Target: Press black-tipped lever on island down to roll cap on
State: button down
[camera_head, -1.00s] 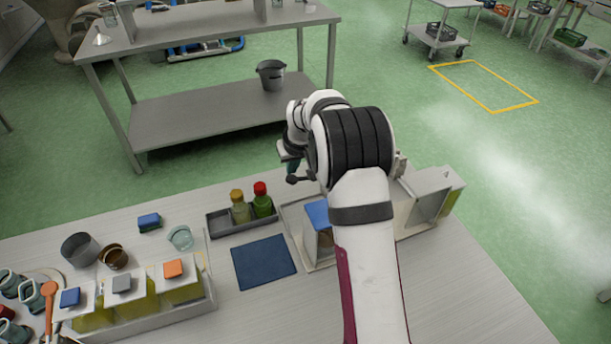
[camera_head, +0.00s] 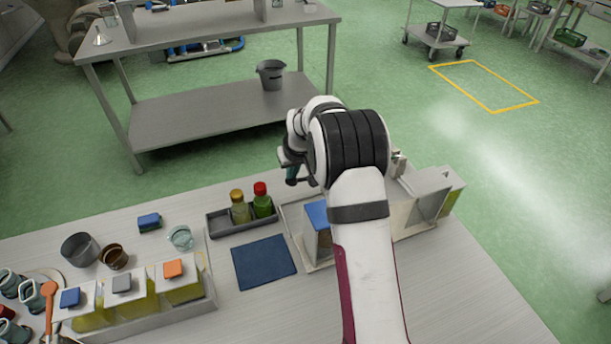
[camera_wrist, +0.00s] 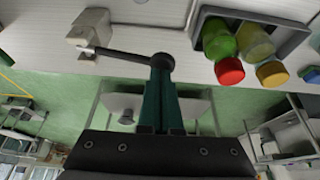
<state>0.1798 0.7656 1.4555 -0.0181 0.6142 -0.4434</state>
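The black lever shows in the wrist view with its round black tip (camera_wrist: 162,62) at the end of a thin arm from a pale block (camera_wrist: 90,28). In the head view the lever tip (camera_head: 292,181) shows just left of my arm. My gripper (camera_wrist: 161,75) has its teal fingers together, their ends at the lever tip; I cannot tell whether they press on it. It also shows in the head view (camera_head: 291,170), partly hidden by my wrist. A blue-topped piece (camera_head: 317,213) stands on the pale station base (camera_head: 290,218), half hidden by my arm.
A grey tray (camera_head: 220,223) with red-capped (camera_head: 262,200) and yellow-capped (camera_head: 239,207) bottles stands left of the station. A blue mat (camera_head: 263,262) lies in front. Several square-capped oil containers stand in a rack (camera_head: 160,325) at the left. A grey open box (camera_head: 431,196) stands right.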

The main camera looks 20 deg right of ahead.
aim_at(293, 180)
jog(key=shift+f, duration=1.65)
jog(key=shift+r, duration=2.5)
jog(key=shift+r, duration=0.15)
notch_tip(293, 180, up, 5)
jog(key=shift+f, duration=0.1)
